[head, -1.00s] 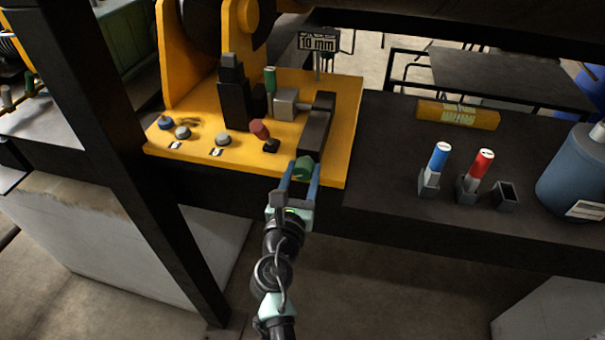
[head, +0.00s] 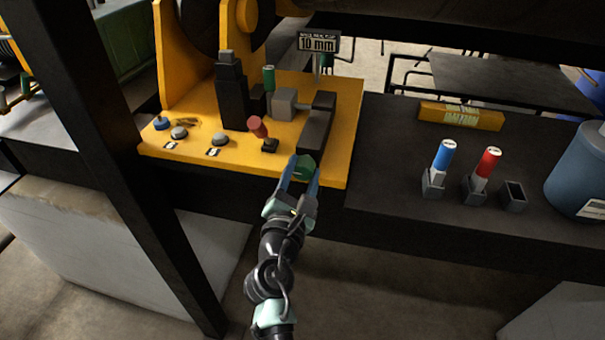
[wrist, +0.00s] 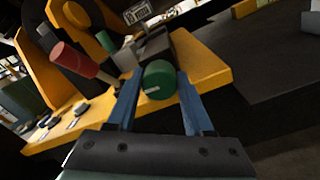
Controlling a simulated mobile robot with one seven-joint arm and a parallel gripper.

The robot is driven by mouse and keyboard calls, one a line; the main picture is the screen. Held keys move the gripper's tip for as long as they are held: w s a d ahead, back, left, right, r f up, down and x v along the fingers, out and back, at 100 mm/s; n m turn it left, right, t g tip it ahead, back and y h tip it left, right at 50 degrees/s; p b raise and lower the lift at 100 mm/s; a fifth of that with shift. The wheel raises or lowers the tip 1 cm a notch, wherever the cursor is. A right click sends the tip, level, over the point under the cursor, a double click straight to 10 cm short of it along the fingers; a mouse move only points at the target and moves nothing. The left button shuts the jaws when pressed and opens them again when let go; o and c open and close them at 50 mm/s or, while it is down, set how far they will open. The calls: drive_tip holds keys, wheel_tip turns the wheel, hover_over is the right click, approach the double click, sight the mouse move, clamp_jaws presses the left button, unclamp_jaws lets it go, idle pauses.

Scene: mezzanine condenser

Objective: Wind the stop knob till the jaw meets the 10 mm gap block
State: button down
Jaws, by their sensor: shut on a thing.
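The green stop knob (head: 305,167) sits at the front end of a black housing (head: 317,127) on the yellow bench. My gripper (head: 303,172) is shut on it, one blue finger on each side. In the wrist view the knob (wrist: 159,80) shows a pale mark low on its face. The grey jaw (head: 284,102) stands left of the housing. A green-topped piece (head: 269,77), which looks like the gap block, stands left of the jaw beside a tall black block (head: 232,100). I cannot tell whether jaw and block touch. A sign (head: 318,43) reads 10 mm.
A red handle (head: 258,127) stands close left of my gripper. Blue (head: 445,155) and red (head: 488,161) topped pieces stand in holders beside an empty holder (head: 513,194). A dark post (head: 110,150) rises at left.

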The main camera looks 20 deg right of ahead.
idle(0.3)
drive_tip(key=shift+c, duration=1.4)
unclamp_jaws()
drive_tip(key=shift+f, duration=0.1)
